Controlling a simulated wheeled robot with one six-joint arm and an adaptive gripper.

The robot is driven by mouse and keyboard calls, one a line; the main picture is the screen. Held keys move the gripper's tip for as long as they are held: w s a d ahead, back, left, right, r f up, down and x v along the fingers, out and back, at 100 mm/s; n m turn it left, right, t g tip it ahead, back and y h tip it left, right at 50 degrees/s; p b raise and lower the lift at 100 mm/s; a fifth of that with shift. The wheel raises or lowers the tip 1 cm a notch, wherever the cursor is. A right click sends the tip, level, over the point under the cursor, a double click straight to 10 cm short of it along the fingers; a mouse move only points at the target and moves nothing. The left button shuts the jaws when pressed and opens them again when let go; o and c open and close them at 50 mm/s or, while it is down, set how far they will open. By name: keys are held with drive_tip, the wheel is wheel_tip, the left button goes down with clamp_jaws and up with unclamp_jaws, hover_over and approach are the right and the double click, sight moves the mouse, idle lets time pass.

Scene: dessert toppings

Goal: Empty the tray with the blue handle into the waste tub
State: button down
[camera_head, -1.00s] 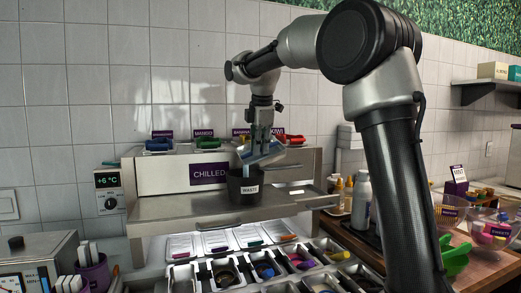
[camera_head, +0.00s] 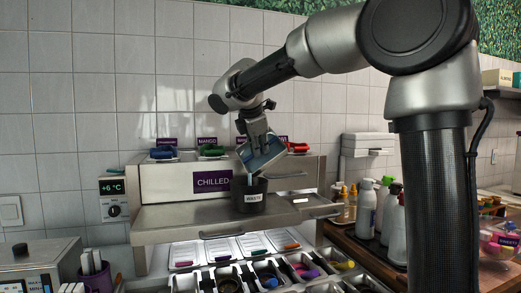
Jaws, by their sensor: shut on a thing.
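The waste tub (camera_head: 240,200) is a dark, round tub with a white WASTE label. It stands upright on the steel shelf. My gripper (camera_head: 256,143) is above it, pointing down and shut on a tray (camera_head: 267,157) with a bluish inside. The tray is steeply tilted, its lower left end over the tub's mouth. A narrow pale strip (camera_head: 249,179) shows between the tray and the tub; I cannot tell if it is falling contents or something standing in the tub. The tray's handle is hidden at the gripper, and the tub's inside is hidden.
The steel shelf (camera_head: 170,220) has free room left of the tub. Blue (camera_head: 162,153) and green (camera_head: 210,150) handled items lie on the ledge behind, with a red one partly behind the tray. Topping trays (camera_head: 222,250) lie below. Bottles (camera_head: 366,205) stand at right.

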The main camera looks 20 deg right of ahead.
sight(266, 159)
drive_tip(key=shift+s+a+r+t+h, duration=0.25)
drive_tip(key=shift+s+a+t+h, duration=0.2)
drive_tip(key=shift+t+h, duration=0.15)
drive_tip(key=shift+s+a+r+t+h, duration=0.25)
drive_tip(key=shift+s+a+t+h, duration=0.15)
drive_tip(key=shift+t+h, duration=0.2)
drive_tip(key=shift+w+d+f+g+y, duration=0.2)
drive_tip(key=shift+w+d+g+y, duration=0.4)
drive_tip(key=shift+g+y, duration=0.15)
drive_tip(key=shift+w+d+f+g+y, duration=0.7)
drive_tip(key=shift+w+d+g+y, duration=0.1)
drive_tip(key=shift+g+y, duration=0.35)
drive_tip(key=shift+w+d+f+g+y, duration=0.3)
drive_tip(key=shift+f+g+y, duration=0.15)
drive_tip(key=shift+g+y, duration=0.1)
drive_tip(key=shift+w+d+f+g+y, duration=0.15)
drive_tip(key=shift+d+f+g+y, duration=0.1)
drive_tip(key=shift+f+g+y, duration=0.25)
drive_tip(key=shift+w+d+f+m+g+y, duration=0.2)
drive_tip(key=shift+f+g+y, duration=0.1)
drive_tip(key=shift+g+y, duration=0.35)
drive_tip(key=shift+w+d+f+m+g+y, duration=0.15)
drive_tip(key=shift+f+g+y, duration=0.15)
drive_tip(key=shift+g+y, duration=0.3)
drive_tip(key=shift+w+d+f+m+g+y, duration=0.25)
drive_tip(key=shift+g+y, duration=0.25)
drive_tip(key=shift+y, duration=0.3)
drive_tip(key=shift+s, duration=0.15)
drive_tip(key=shift+a, duration=0.1)
